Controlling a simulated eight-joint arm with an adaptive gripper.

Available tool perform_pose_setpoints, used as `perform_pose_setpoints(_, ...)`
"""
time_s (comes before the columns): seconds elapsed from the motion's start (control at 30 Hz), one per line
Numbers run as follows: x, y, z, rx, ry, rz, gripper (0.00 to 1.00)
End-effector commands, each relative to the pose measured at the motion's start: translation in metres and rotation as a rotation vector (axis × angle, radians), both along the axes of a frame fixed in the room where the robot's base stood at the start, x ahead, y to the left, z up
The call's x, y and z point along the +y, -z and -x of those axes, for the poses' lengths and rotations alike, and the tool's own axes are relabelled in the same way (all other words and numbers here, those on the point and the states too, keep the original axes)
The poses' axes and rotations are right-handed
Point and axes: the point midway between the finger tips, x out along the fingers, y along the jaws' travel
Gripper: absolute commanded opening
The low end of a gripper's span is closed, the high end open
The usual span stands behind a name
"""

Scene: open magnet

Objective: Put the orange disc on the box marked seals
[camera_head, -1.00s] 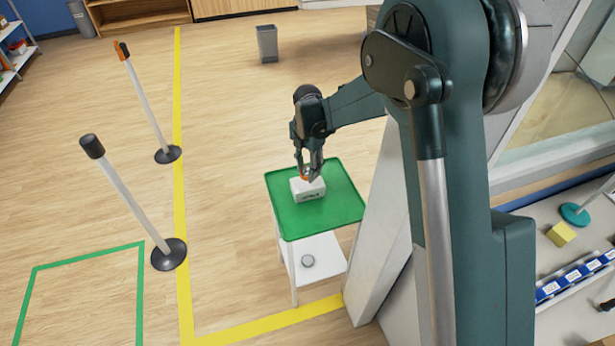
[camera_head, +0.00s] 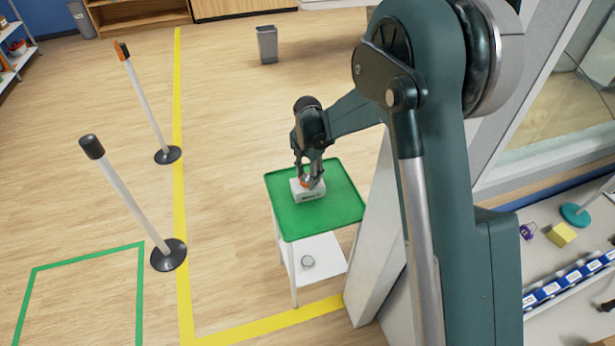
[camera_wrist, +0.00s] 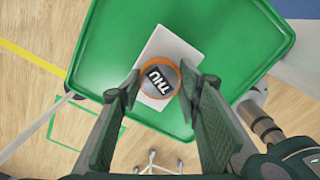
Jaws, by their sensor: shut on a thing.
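The orange disc (camera_wrist: 159,79) has an orange rim and a dark top with pale lettering. My gripper (camera_wrist: 160,84) is shut on it, with one finger on each side. The white box (camera_wrist: 178,47) lies on a green tray and shows beneath the disc in the wrist view. In the head view my gripper (camera_head: 308,184) is low over the white box (camera_head: 309,196), and the disc (camera_head: 306,182) is partly hidden by the fingers. The disc is at the box top; I cannot tell if it touches. The dark marking on the box front is too small to read.
Two posts (camera_head: 130,199) stand on the left. A bench (camera_head: 560,262) with a yellow block (camera_head: 561,235) is at right.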

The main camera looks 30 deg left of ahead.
Motion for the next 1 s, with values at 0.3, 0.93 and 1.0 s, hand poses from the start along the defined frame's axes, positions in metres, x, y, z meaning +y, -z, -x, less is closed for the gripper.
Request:
perform_pose_setpoints(0.3, 0.000, 0.003, 0.000, 0.000, 0.000, 0.000, 0.46)
perform_pose_setpoints(0.93, 0.000, -0.008, 0.000, 0.000, 0.000, 0.000, 0.49)
perform_pose_setpoints(1.0, 0.000, -0.016, 0.000, 0.000, 0.000, 0.000, 0.49)
